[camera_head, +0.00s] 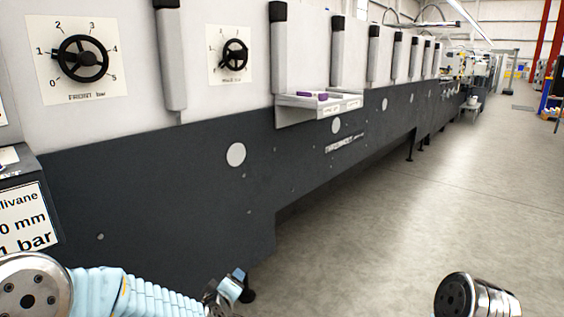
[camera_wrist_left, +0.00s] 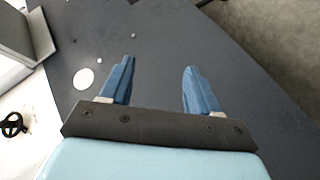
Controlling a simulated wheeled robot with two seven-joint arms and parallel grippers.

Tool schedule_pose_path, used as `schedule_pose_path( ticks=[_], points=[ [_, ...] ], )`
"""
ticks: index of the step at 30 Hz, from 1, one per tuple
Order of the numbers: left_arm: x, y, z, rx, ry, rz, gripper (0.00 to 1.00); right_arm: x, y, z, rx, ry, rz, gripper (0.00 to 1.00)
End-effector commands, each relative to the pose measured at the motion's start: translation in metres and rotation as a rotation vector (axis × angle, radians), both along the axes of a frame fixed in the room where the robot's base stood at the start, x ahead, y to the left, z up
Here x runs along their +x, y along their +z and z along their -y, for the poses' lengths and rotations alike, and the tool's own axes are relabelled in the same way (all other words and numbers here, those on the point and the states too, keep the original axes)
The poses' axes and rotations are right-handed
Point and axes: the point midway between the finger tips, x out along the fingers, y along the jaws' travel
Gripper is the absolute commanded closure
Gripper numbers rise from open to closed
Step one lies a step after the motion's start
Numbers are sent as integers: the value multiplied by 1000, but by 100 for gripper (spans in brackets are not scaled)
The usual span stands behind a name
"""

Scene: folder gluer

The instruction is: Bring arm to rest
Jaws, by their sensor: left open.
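My left gripper (camera_wrist_left: 157,82) is open in the left wrist view, with its two blue fingers apart and nothing between them. Beyond the fingers is the dark lower panel (camera_wrist_left: 150,25) of the machine; the distance to it is hard to judge. In the head view my left arm comes in at the bottom left in a light blue ribbed sleeve, and its gripper (camera_head: 231,286) is partly visible low before the panel. Part of my right arm (camera_head: 473,297) shows at the bottom right; its gripper is out of view.
The long folder gluer (camera_head: 130,190) runs along the left into the distance. It carries two black handwheels, the left (camera_head: 83,58) and the right (camera_head: 235,55). A shelf tray (camera_head: 290,113) with purple items juts out. A sign (camera_head: 22,220) stands at left. The floor (camera_head: 430,215) at right is clear.

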Motion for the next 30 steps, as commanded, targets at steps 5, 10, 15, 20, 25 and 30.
schedule_pose_path(
  ticks=[5, 10, 15, 20, 25, 30],
  points=[
    [-69, -148, 5, 149, -245, -335, 39, 0, 0, 0, 0, 0, 0, 57],
    [-168, -246, 11, 210, -509, -620, 39, 0, 0, 0, 0, 0, 0, 57],
    [-251, -291, 16, 206, -715, -800, 39, 0, 0, 0, 0, 0, 0, 57],
    [-284, -302, 18, 196, -800, -862, 39, 0, 0, 0, 0, 0, 0, 57],
    [-287, -303, 18, 195, -808, -866, 39, 0, 0, 0, 0, 0, 0, 57],
    [-286, -303, 18, 195, -806, -865, 39, 0, 0, 0, 0, 0, 0, 57]
  ],
)
